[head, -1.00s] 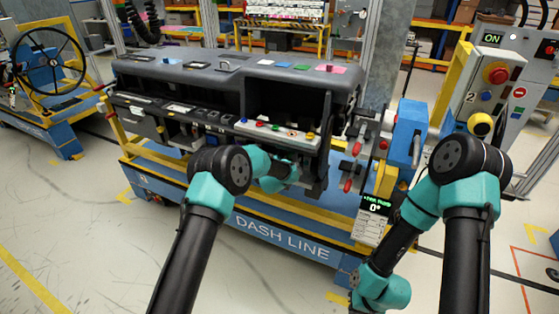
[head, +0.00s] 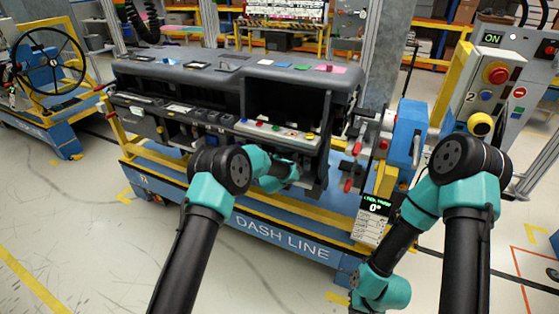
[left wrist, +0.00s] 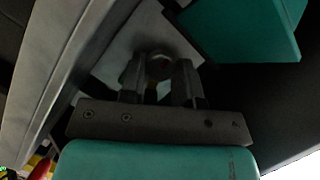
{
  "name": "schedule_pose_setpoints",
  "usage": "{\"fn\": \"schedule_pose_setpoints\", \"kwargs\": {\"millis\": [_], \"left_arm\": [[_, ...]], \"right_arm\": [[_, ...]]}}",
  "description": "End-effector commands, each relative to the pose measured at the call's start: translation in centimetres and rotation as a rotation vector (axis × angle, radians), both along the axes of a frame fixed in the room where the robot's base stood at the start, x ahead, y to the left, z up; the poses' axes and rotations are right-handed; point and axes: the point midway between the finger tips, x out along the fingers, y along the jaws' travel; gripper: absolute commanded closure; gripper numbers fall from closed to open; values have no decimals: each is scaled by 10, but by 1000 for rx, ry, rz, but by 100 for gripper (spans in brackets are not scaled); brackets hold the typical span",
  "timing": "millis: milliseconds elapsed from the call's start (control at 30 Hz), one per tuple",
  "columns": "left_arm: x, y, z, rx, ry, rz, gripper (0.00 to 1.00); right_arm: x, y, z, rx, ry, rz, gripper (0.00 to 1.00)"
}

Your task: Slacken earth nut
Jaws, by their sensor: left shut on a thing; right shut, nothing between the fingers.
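The view is dark, so thread and seating cannot be told. In the head view my left arm reaches under the dashboard module (head: 300,85), and its fingers are hidden there. My right gripper (head: 353,304) is low at the bottom edge, in front of the trolley and away from the module. It is shut and empty, and only a little of it shows.
The blue trolley (head: 280,238) marked DASH LINE carries the module on yellow rails. At its right end stand a blue unit with red handles (head: 408,135) and a small display (head: 375,207) reading 0°. A control panel (head: 490,90) stands farther right. Floor in front is open.

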Motion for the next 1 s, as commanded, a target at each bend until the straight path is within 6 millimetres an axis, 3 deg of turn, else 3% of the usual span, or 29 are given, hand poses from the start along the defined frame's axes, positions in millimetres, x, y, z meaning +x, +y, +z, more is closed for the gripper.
{"fn": "schedule_pose_setpoints", "kwargs": {"millis": [500,867,900,1000], "left_arm": [[1,2,2,-303,132,-1,94],[1,2,2,-328,143,-1,94],[1,1,2,-328,143,-1,69],[1,2,2,-327,143,-1,59]], "right_arm": [[0,0,0,0,0,0,100],[0,0,0,0,0,0,100],[0,0,0,0,0,0,100],[0,0,0,0,0,0,100]]}}
